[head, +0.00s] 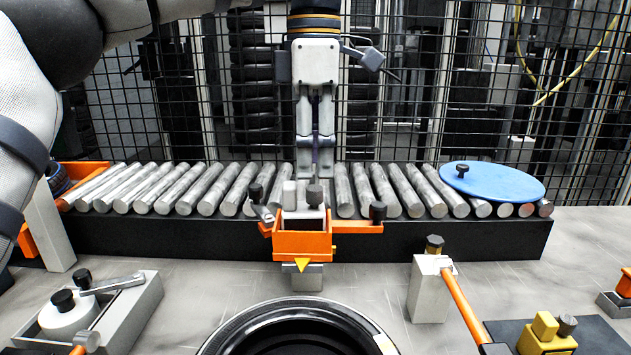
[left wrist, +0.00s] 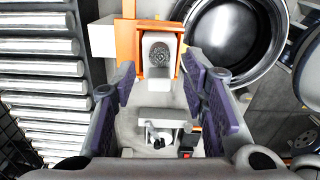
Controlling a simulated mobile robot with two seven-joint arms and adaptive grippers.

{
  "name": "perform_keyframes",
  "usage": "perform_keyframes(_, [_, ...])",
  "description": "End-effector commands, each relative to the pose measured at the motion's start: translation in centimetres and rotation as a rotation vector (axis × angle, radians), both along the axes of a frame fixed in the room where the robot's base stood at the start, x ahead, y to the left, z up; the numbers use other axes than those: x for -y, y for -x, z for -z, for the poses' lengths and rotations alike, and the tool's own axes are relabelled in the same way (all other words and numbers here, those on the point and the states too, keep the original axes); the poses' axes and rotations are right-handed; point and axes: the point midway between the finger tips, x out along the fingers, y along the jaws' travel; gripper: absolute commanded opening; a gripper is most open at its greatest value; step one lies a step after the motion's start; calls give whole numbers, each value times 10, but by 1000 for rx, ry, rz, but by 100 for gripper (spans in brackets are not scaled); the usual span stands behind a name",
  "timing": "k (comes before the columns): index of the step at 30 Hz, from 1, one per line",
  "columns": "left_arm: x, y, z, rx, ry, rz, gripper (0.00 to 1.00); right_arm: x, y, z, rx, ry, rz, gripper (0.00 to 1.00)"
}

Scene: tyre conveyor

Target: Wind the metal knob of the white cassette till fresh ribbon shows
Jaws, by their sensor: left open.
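In the left wrist view a white block (left wrist: 150,74), which looks like the white cassette, sits in an orange frame (left wrist: 182,22). A round grey metal knob (left wrist: 158,54) shows on it. My left gripper (left wrist: 160,82) is open, with its purple-padded fingers spread to either side and nothing between them in contact. In the head view my left gripper (head: 316,172) points down just behind and above the orange holder (head: 302,240). My right gripper is not in view.
A roller conveyor (head: 170,190) runs behind the holder, with a blue disc (head: 493,182) at its right end. A black ring (head: 300,312) lies in front. A white unit with a lever (head: 125,310) stands front left, a white block (head: 428,292) with an orange lever at right.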

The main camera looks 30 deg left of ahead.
Motion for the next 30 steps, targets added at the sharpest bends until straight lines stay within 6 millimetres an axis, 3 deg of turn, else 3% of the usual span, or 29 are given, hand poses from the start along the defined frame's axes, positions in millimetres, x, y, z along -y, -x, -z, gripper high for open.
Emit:
perform_keyframes(7, [0,2,40,6,1,2,40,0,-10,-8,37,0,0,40])
perform_keyframes(17, [0,1,51,4,1,0,40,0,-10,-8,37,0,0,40])
perform_keyframes(23, [0,1,50,5,1,1,0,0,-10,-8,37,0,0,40])
perform_keyframes(30, [0,1,50,4,1,-60,0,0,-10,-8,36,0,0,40])
